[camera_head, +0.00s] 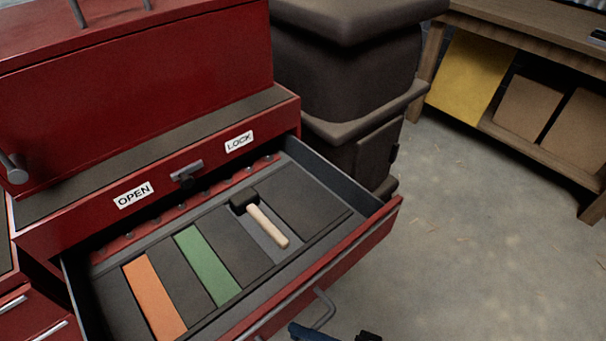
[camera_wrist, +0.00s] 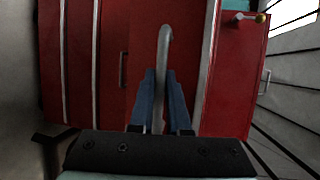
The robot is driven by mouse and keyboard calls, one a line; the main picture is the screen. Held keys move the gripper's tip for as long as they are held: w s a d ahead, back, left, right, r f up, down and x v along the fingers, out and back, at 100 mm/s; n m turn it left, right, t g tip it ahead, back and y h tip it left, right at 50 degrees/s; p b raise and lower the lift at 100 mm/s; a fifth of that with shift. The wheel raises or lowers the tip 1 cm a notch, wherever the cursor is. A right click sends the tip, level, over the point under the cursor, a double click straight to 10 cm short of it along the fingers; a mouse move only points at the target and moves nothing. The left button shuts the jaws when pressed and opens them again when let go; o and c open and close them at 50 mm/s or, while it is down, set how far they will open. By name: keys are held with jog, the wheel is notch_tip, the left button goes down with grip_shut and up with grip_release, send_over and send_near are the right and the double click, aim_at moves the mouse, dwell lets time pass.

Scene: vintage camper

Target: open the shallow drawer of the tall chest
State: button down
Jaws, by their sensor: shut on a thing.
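The tall chest (camera_head: 140,85) is red metal and fills the left of the head view. Its shallow drawer (camera_head: 375,226) is pulled well out, with its inside in plain sight. A mallet (camera_head: 267,226) with a pale handle, a green strip (camera_head: 207,264) and an orange strip (camera_head: 153,297) lie in its dark insert. The drawer's grey bar handle (camera_head: 322,308) is on the red front. My gripper (camera_wrist: 161,75) has its blue fingers on both sides of the handle (camera_wrist: 165,42), shut on it. In the head view only part of a blue finger (camera_head: 303,332) shows at the bottom edge.
A small latch (camera_head: 186,172) sits between the OPEN and LOCK labels above the drawer. Dark stacked cases (camera_head: 350,80) stand beside the chest. A wooden bench (camera_head: 530,30) with a yellow panel (camera_head: 468,75) is at the upper right. The concrete floor (camera_head: 480,240) between is clear.

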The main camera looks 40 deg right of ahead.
jog(key=c, duration=0.9)
grip_release()
jog(key=v, duration=1.3)
jog(key=shift+r, duration=0.15)
